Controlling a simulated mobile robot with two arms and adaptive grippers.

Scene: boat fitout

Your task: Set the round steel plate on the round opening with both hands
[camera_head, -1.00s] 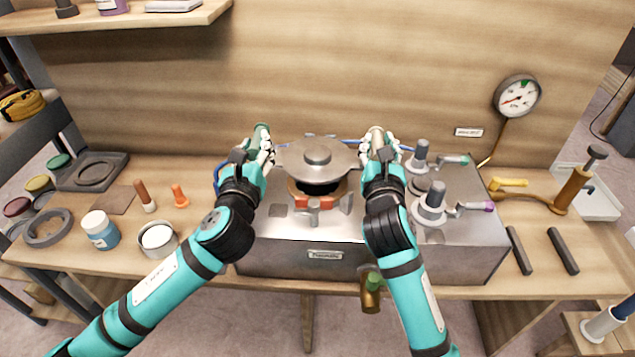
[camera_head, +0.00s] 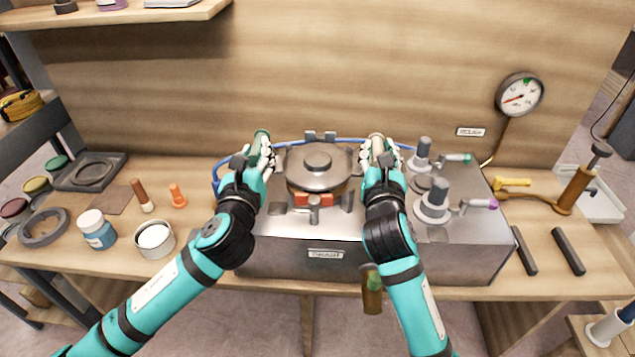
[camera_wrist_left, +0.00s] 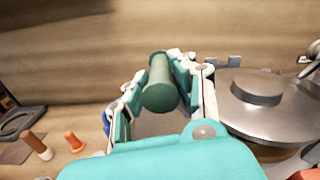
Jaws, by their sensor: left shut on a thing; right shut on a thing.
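The round steel plate (camera_head: 316,168), with a raised round hub, is level above the round opening in the steel box (camera_head: 300,255). A brown rim (camera_wrist_left: 268,153) shows just under the plate in the left wrist view; I cannot tell whether they touch. The opening itself is hidden. My left gripper (camera_head: 262,152) is shut on a green handle (camera_wrist_left: 160,85) at the plate's left side. My right gripper (camera_head: 377,152) is shut on a cream handle (camera_head: 376,138) at its right side. How the handles join the plate is hidden by the fingers.
Orange blocks (camera_head: 313,200) and grey clamps stand around the opening. Two grey valves (camera_head: 434,203) rise from the box to the right of my right gripper. A blue hose (camera_head: 290,144) runs behind. Jars and a grey ring (camera_head: 44,228) lie on the bench at left.

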